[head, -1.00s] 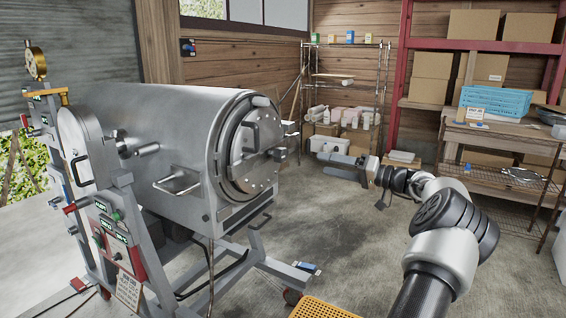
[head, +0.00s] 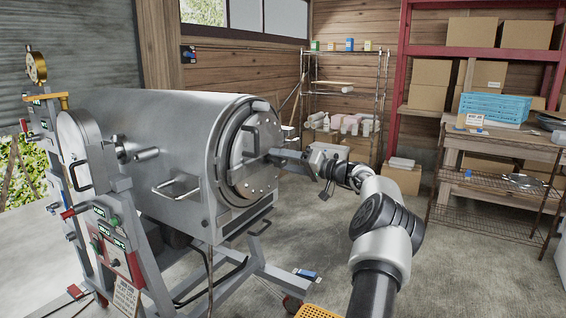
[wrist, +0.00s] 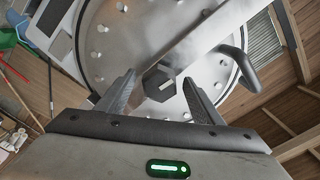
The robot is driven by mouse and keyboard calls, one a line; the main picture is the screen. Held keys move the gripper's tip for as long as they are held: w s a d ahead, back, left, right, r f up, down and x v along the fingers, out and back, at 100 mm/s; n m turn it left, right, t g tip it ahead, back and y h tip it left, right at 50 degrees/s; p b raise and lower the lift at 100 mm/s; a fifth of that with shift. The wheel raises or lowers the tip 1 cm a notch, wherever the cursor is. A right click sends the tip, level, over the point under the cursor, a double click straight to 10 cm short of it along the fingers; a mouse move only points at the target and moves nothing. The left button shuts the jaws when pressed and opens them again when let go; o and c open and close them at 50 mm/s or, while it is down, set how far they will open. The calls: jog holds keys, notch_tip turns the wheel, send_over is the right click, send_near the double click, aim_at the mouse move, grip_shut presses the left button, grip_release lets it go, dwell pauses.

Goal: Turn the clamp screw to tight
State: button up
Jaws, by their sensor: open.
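The clamp screw (wrist: 160,84) is a dark hexagonal knob with a pale mark on its face. It sits on a flat metal bar (wrist: 196,42) that crosses the round, bolted lid (head: 248,178) of the big steel drum. My gripper (wrist: 158,79) is open in the wrist view, one finger on each side of the screw. Gaps seem to show between the fingers and the screw; I cannot tell if either finger touches it. In the head view my gripper (head: 276,157) is at the lid's right side and hides the screw.
A dark curved handle (wrist: 241,66) stands out from the lid, right of the gripper in the wrist view. The steel drum (head: 165,130) rests on a wheeled frame with a control panel. A wire shelf (head: 345,100) and a workbench (head: 490,150) stand behind.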

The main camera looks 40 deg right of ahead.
jog(key=c, duration=1.1)
jog(key=shift+o, duration=0.2)
jog(key=m+p, duration=0.3)
jog(key=m, duration=0.1)
jog(key=shift+r, duration=0.15)
jog(key=m+p, duration=0.2)
jog(key=m, duration=0.1)
jog(key=shift+m, duration=0.3)
jog(key=m+p, duration=0.3)
jog(key=m, duration=0.1)
jog(key=shift+f+m+p, duration=0.2)
jog(key=shift+m+p, duration=0.6)
jog(key=shift+m, duration=0.9)
